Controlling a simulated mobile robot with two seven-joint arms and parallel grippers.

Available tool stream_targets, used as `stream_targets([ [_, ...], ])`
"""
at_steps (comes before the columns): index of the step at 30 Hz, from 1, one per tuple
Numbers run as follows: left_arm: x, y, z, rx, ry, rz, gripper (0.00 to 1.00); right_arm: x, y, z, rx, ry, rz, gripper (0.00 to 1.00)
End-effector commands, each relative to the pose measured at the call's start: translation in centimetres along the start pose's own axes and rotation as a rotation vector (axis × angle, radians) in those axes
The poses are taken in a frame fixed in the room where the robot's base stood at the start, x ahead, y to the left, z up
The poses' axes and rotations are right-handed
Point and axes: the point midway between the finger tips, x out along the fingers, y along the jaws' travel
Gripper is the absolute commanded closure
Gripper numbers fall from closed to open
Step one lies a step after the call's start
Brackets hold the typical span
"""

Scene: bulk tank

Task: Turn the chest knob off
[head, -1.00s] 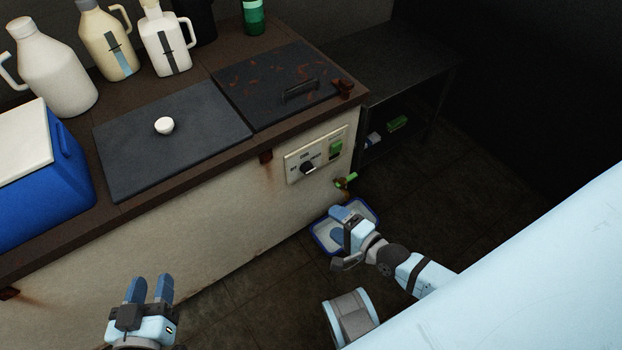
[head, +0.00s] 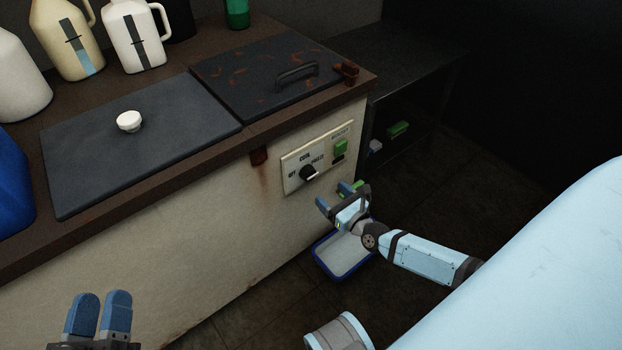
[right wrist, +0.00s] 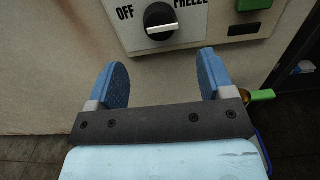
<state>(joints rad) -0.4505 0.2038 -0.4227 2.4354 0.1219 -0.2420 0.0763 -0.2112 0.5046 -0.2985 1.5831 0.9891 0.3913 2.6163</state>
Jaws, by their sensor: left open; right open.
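The chest knob (head: 308,172) is a black dial with a white pointer on a cream control panel (head: 292,181) on the chest's front. In the right wrist view the knob (right wrist: 160,22) sits between the words OFF and FREEZE, its white mark pointing roughly sideways. My right gripper (head: 335,194) is open and empty, below and slightly right of the knob. In the right wrist view its blue fingers (right wrist: 164,82) are spread either side of and short of the knob, not touching it. My left gripper (head: 98,312) is open and empty at the lower left, away from the panel.
A green switch (head: 340,148) sits right of the knob. A green-handled tap (head: 358,186) is partly behind my right gripper, above a blue-rimmed tray (head: 345,252) on the floor. Jugs (head: 136,35) and dark lids (head: 140,140) are on top. A dark shelf (head: 410,75) stands at right.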

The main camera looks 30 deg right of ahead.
Motion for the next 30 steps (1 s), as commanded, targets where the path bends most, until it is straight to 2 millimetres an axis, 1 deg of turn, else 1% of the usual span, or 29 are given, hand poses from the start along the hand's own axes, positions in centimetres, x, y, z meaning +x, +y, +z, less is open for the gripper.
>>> stream_targets([
  [1, 0.0, -0.1, 0.6, 0.000, -0.010, 0.001, 0.57, 1.3, 0.0, -0.1, 0.000, -0.004, -0.002, 0.25],
  [6, -0.1, -0.3, 1.6, -0.002, -0.045, 0.003, 0.57, 5.0, 0.0, -0.1, -0.002, -0.004, -0.001, 0.25],
  [9, -0.1, -0.4, 2.1, -0.004, -0.064, 0.004, 0.57, 6.7, 0.0, -0.1, -0.001, -0.002, -0.001, 0.25],
  [12, -0.1, -0.4, 2.5, -0.005, -0.077, 0.006, 0.57, 7.9, 0.0, -0.1, -0.003, -0.001, 0.000, 0.25],
  [15, -0.1, -0.4, 2.8, -0.005, -0.089, 0.006, 0.57, 8.8, 0.0, -0.1, -0.003, -0.001, 0.001, 0.25],
  [18, -0.1, -0.4, 2.8, -0.005, -0.093, 0.007, 0.57, 9.1, 0.0, -0.1, -0.003, 0.000, 0.001, 0.25],
  [26, 0.0, -0.4, 2.8, -0.005, -0.093, 0.007, 0.57, 9.2, 0.0, 0.0, -0.003, 0.001, 0.001, 0.25],
  [29, 0.0, -0.4, 2.8, -0.004, -0.093, 0.007, 0.57, 9.2, 0.0, 0.0, -0.003, 0.001, 0.001, 0.45],
  [30, 0.0, -0.5, 2.8, -0.004, -0.093, 0.007, 0.57, 9.2, 0.0, 0.0, -0.003, 0.001, 0.001, 0.55],
])
